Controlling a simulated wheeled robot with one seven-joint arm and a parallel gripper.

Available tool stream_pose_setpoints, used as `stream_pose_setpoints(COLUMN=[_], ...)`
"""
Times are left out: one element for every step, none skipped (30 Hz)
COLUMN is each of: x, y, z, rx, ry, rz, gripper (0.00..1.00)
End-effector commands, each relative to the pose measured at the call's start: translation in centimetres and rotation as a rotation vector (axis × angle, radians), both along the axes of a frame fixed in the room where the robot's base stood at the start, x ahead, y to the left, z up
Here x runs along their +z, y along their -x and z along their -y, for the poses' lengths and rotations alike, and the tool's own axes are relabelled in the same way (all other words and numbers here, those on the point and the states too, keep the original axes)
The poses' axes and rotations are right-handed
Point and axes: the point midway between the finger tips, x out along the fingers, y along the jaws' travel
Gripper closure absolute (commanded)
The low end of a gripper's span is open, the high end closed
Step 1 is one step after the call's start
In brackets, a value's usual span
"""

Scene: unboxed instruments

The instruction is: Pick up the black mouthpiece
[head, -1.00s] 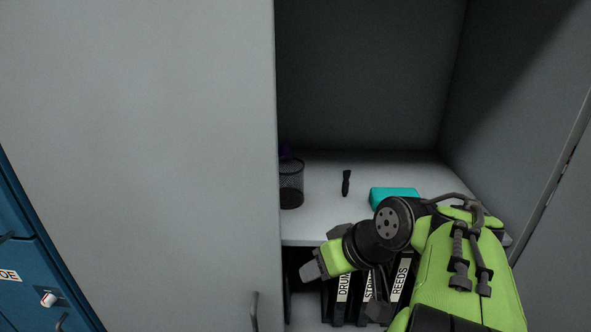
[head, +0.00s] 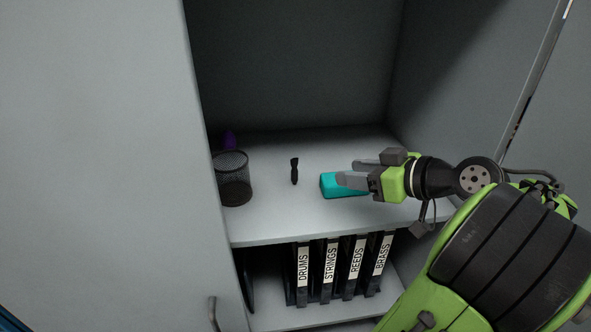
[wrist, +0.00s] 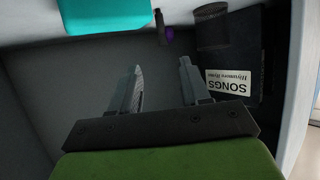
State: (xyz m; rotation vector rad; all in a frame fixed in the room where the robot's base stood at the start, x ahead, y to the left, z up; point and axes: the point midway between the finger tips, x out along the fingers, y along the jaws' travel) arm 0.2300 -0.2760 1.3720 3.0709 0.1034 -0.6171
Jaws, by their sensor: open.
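The black mouthpiece (head: 294,171) is a small dark piece on the cabinet shelf (head: 270,215), between the mesh cup and the teal box. It also shows near the top of the wrist view (wrist: 161,28). My gripper (head: 354,172) is open, with its fingers pointing left toward the mouthpiece. It is to the right of the mouthpiece and apart from it, over or beside the teal box, which it partly hides. The two fingers also show in the wrist view (wrist: 160,80) with nothing between them.
A teal box (head: 333,187) lies under the fingers. Labelled binders (head: 330,270) fill the lower shelf. The left door (head: 100,150) and right cabinet wall bound the opening.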

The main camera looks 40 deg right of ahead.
Motion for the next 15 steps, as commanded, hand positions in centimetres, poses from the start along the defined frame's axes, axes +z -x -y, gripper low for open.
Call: stream_pose_setpoints(x=[-0.2,-0.5,-0.9,-1.2,-1.4,-1.8,-2.0,-2.2,-2.4,-2.6,-2.7,-2.8,-3.0,-3.1,-3.3], y=[-0.1,-0.4,-1.0,-1.4,-1.9,-2.5,-2.9,-3.3,-3.8,-4.2,-4.5,-5.0,-5.4,-5.7,-6.2], z=[0.1,0.1,-0.1,-0.1,-0.2,-0.3,-0.3,-0.2,-0.3,-0.3,-0.4,-0.5,-0.4,-0.4,-0.5], rx=[0.002,0.003,0.007,0.007,0.008,0.01,0.008,0.008,0.008,0.007,0.008,0.008,0.007,0.007,0.007], ry=[0.006,0.008,0.008,0.009,0.009,0.01,0.008,0.008,0.008,0.007,0.008,0.007,0.008,0.007,0.007], rz=[0.005,0.006,0.004,0.004,0.004,0.004,0.003,0.003,0.003,0.001,0.003,0.004,0.004,0.002,0.001], gripper=[0.54,0.54,0.54,0.54,0.54,0.54,0.54,0.54,0.54,0.54,0.54,0.54,0.54,0.54,0.54])
